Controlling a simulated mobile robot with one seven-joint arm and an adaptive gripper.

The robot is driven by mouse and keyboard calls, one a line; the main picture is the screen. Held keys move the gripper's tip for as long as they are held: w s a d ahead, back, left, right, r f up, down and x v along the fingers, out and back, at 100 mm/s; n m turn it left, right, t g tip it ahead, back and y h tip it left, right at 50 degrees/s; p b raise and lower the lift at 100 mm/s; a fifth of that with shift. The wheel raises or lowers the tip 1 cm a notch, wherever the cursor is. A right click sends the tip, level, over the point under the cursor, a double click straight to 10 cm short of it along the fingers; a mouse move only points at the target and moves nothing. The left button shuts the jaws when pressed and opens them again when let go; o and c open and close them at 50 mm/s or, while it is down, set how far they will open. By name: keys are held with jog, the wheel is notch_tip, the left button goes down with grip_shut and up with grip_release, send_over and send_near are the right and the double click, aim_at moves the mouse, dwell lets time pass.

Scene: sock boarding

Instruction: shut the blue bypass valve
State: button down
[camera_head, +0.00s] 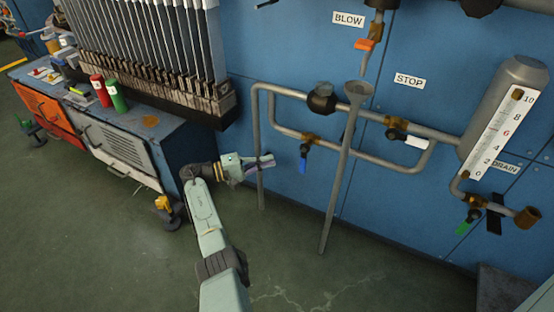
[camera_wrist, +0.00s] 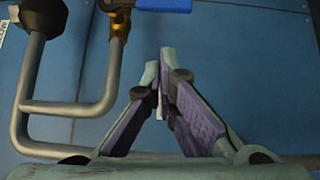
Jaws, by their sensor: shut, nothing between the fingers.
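The blue valve handle (camera_head: 304,160) hangs down from its brass valve body (camera_head: 311,138) on the lower bypass pipe (camera_head: 285,131). It lies roughly square across the pipe. In the wrist view part of the blue handle (camera_wrist: 166,5) is cut off by the top edge, with the brass body (camera_wrist: 119,25) to its left. My gripper (camera_head: 270,161) is left of the handle, beside the upright pipe, and appears apart from the handle. Its fingers are shut and empty, and their tips also show in the wrist view (camera_wrist: 160,60), below the handle in the picture.
Other valves have an orange handle (camera_head: 364,44), a white one (camera_head: 415,142) and a green one (camera_head: 462,229). A slanting grey pipe with a funnel top (camera_head: 343,165) stands right of the blue handle. A workbench (camera_head: 150,122) is at the left. The floor in front is clear.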

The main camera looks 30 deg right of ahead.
jog(key=a, duration=0.6)
jog(key=shift+w+r+b, duration=0.2)
jog(key=shift+w+b, duration=0.1)
jog(key=shift+w, duration=0.05)
